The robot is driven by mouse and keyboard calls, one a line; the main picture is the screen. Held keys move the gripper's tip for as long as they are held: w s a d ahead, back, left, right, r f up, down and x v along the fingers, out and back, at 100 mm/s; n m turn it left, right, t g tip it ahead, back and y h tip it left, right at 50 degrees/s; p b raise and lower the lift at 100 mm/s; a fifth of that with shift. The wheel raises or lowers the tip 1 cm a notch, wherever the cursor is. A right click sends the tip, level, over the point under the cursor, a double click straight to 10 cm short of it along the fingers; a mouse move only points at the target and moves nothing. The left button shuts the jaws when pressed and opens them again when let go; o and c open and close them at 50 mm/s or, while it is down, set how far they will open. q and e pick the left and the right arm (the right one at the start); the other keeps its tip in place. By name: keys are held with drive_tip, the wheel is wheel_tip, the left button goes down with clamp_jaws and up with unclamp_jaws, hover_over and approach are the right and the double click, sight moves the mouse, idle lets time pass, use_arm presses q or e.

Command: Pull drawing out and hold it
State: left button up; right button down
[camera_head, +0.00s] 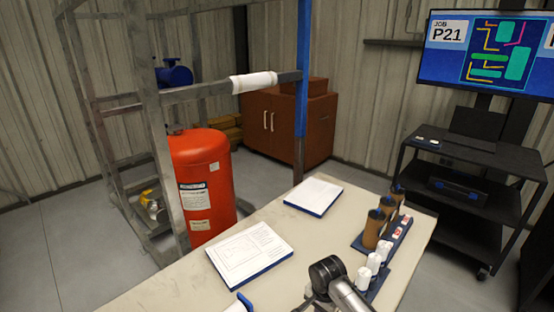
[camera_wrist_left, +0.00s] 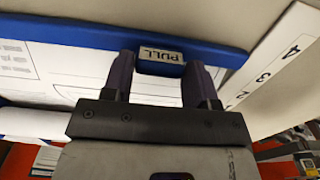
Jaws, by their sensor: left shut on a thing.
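In the left wrist view, my left gripper (camera_wrist_left: 160,62) is shut on a blue pull tab (camera_wrist_left: 162,56) with a label reading PULL, which appears upside down. The tab is on the blue edge (camera_wrist_left: 60,30) of a board bearing a white drawing sheet (camera_wrist_left: 85,72) with printed lines. My gripper body hides part of the sheet. My left gripper does not show in the head view. There, a sliver of a white sheet with a blue part (camera_head: 243,301) shows at the bottom edge. My right gripper's fingers cannot be made out.
On the table (camera_head: 200,290) lie a drawing board (camera_head: 248,250) and another blue-edged board (camera_head: 314,195). A rack (camera_head: 368,248) of brown and white cylinders stands at right. A red tank (camera_head: 205,185) and steel frame stand behind. A numbered white strip (camera_wrist_left: 280,70) is near my left gripper.

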use_arm(q)
drive_tip(key=shift+s+d, duration=0.1)
drive_tip(key=shift+d, duration=0.05)
drive_tip(key=shift+s+d, duration=1.1)
drive_tip(key=shift+d, duration=0.1)
drive_tip(key=shift+s+d, duration=0.2)
